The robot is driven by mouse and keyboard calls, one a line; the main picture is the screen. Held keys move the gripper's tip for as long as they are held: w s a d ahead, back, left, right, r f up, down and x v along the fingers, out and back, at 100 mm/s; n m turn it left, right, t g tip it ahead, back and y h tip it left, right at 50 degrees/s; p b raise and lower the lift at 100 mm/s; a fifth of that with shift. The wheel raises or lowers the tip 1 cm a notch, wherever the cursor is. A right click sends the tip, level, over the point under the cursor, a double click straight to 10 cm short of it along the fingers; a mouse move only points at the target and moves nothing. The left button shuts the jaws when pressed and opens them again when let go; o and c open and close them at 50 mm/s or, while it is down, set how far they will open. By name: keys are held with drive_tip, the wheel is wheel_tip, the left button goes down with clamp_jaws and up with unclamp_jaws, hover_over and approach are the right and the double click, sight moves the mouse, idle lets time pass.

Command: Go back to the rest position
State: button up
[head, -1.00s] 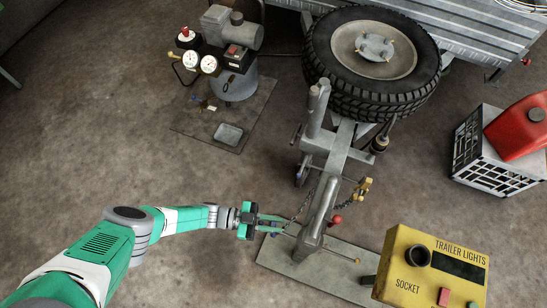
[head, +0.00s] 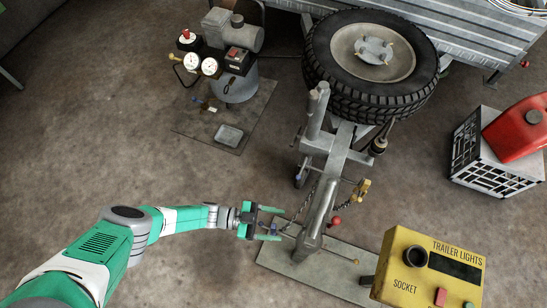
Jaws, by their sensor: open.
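My gripper (head: 270,223) is at the end of my green and white arm, in the lower middle of the head view. Its two green fingers point right and are spread apart. Nothing shows between them except part of the background. The fingertips are just left of the trailer's grey tow hitch (head: 314,230) and its hanging chain (head: 303,207). I cannot tell whether a finger touches the chain.
A flat grey plate (head: 335,268) lies under the hitch. A yellow trailer lights box (head: 408,264) stands at lower right. A compressor (head: 232,60) stands on a mat at the back. A red can (head: 518,127) rests on a crate (head: 481,150). Floor left of centre is clear.

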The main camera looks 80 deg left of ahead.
drive_tip(key=shift+r+p, duration=2.85)
drive_tip(key=shift+r, duration=0.85)
